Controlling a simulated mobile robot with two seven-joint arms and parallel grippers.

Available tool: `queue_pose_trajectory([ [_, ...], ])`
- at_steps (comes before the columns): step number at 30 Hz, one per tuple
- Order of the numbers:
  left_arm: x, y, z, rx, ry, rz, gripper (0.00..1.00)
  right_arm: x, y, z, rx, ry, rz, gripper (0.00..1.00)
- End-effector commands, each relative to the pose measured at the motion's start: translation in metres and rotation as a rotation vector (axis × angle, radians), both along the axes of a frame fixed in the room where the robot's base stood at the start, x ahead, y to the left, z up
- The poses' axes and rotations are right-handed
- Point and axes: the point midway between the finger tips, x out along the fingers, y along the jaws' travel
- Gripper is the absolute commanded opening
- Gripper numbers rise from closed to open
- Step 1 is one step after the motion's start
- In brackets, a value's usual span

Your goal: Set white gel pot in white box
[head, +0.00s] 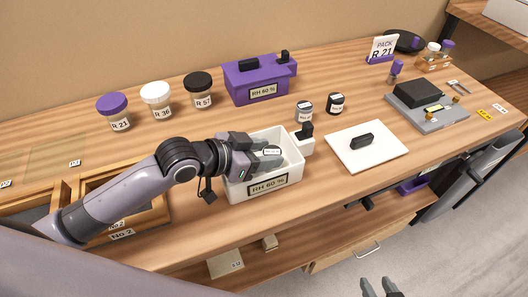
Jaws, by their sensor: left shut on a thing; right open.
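The white box (290,180), labelled RH 60 %, stands open at the front middle of the table, with a white side block and black knob on its right. My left gripper (268,152) reaches in from the left and is inside or just above the box opening. It is shut on a small white thing with a label, which looks like the white gel pot (272,151). The fingers hide most of it, and I cannot tell whether it touches the box floor. My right gripper (379,287) shows only its fingertips at the bottom edge, apart and empty.
A purple box (258,82) stands behind. Jars with purple (115,111), white (157,98) and black (198,90) lids stand at left. Two small pots (304,111) (336,103) stand behind the white box. A white board (385,151) with a black block lies to the right.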

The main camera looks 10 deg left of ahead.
Motion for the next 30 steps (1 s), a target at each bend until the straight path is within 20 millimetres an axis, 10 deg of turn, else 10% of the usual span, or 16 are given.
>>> queue_pose_trajectory([
  [22, -0.001, 0.000, -0.017, 0.008, 0.006, -0.002, 0.17, 0.000, 0.000, -0.002, 0.000, 0.000, 0.000, 0.43],
  [23, -0.002, 0.000, -0.018, 0.010, 0.008, -0.002, 0.57, 0.000, 0.000, -0.003, 0.000, 0.000, 0.000, 0.43],
  [30, -0.002, 0.001, -0.020, 0.014, 0.011, -0.002, 0.58, 0.000, 0.000, -0.003, 0.000, 0.000, 0.000, 0.43],
])
